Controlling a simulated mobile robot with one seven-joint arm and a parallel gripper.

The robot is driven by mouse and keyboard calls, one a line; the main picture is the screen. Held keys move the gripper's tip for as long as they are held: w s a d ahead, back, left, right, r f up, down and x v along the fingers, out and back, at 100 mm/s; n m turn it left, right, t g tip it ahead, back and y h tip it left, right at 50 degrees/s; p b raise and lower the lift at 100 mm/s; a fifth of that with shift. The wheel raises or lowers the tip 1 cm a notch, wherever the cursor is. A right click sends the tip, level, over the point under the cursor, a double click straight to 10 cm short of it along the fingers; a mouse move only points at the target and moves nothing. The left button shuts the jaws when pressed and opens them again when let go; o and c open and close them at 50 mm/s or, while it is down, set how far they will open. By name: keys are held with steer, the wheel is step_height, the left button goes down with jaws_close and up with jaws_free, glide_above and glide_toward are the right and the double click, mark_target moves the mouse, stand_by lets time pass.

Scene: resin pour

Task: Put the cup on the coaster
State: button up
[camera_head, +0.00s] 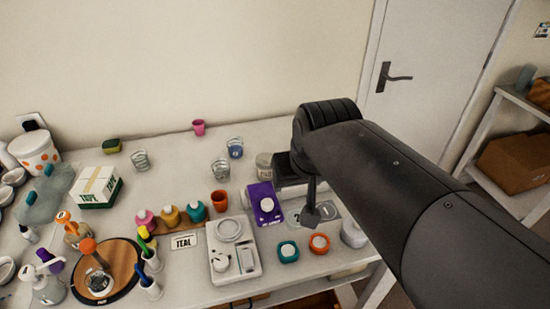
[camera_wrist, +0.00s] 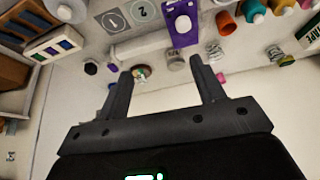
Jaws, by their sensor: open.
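Several cups stand on the table: an orange cup (camera_head: 219,201), a pink cup (camera_head: 198,127), and clear ones, including a clear cup (camera_head: 220,169) and a cup with blue contents (camera_head: 235,147). I cannot tell which is the task's cup. Flat grey squares marked 1 (camera_wrist: 115,20) and 2 (camera_wrist: 143,12) lie side by side and may be coasters; in the head view my gripper partly hides them. My gripper (camera_wrist: 160,68) is open, with nothing between its fingers. It hangs over the table's right part, apart from the cups. The orange cup also shows in the wrist view (camera_wrist: 226,23).
A purple box (camera_head: 265,204) and a white scale (camera_head: 233,250) stand left of my gripper. Teal (camera_head: 288,252) and orange-red (camera_head: 319,243) jars are near the front edge. Bottles and a round wooden board (camera_head: 122,262) crowd the left. The back right is fairly clear.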

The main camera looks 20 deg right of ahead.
steer(key=shift+n, duration=0.4)
steer(key=s, duration=0.1)
steer(key=s+a+f, duration=0.1)
steer(key=s, duration=0.3)
steer(key=shift+a+f, duration=0.15)
steer(key=shift+f, duration=0.25)
